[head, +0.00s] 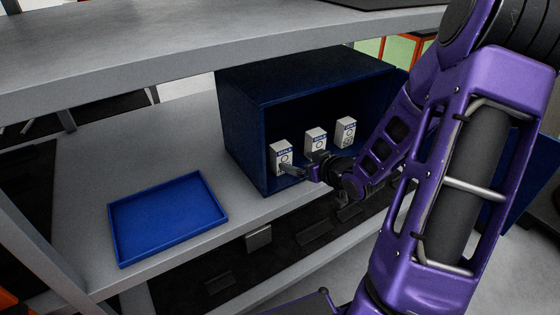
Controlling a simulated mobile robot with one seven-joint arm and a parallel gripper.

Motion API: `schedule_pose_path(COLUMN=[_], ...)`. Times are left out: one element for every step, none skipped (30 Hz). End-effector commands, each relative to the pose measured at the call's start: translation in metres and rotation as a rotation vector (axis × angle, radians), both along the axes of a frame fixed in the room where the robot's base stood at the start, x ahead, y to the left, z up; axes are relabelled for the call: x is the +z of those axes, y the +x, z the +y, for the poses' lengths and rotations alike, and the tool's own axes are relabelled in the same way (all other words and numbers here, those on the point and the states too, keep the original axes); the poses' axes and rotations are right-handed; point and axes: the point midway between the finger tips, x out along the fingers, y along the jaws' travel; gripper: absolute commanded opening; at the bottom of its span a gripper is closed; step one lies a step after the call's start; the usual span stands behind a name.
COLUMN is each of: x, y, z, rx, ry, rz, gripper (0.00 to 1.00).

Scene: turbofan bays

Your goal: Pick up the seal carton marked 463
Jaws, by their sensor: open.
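My gripper and wrist hide part of the middle carton's lower part.
The dark blue bin (240,128) stands on a grey shelf (110,165). A shallow blue tray (168,216), empty, lies to its left near the shelf edge. Another shelf (200,40) runs above. My purple arm covers the right side. Bare shelf lies behind the tray.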

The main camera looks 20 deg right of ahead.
Motion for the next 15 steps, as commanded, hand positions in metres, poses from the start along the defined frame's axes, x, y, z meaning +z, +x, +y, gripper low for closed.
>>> schedule_pose_path(x=[-0.008,-0.01,-0.014,-0.016,-0.018,-0.02,-0.021,-0.022,-0.023,-0.024,-0.024,-0.025,-0.025,-0.025,-0.026], y=[0.01,0.016,0.023,0.028,0.033,0.038,0.042,0.044,0.047,0.049,0.05,0.052,0.053,0.056,0.06], z=[0.003,0.004,0.006,0.007,0.007,0.008,0.009,0.009,0.009,0.01,0.01,0.01,0.01,0.01,0.011], rx=[0.003,0.004,0.003,0.003,0.003,0.003,0.002,0.002,0.001,0.0,0.0,0.0,0.0,0.001,0.001], ry=[0.003,0.002,0.003,0.001,0.001,0.001,0.0,0.0,0.0,0.001,0.001,0.0,0.0,0.0,0.0], rz=[0.0,-0.001,0.0,-0.001,-0.001,-0.001,-0.001,-0.001,0.0,0.0,0.0,0.0,0.0,-0.001,-0.001], gripper=[1.0,1.0,1.0,1.0,1.0,1.0,1.0,1.0,1.0,1.0,1.0,1.0,1.0,1.0,1.0])
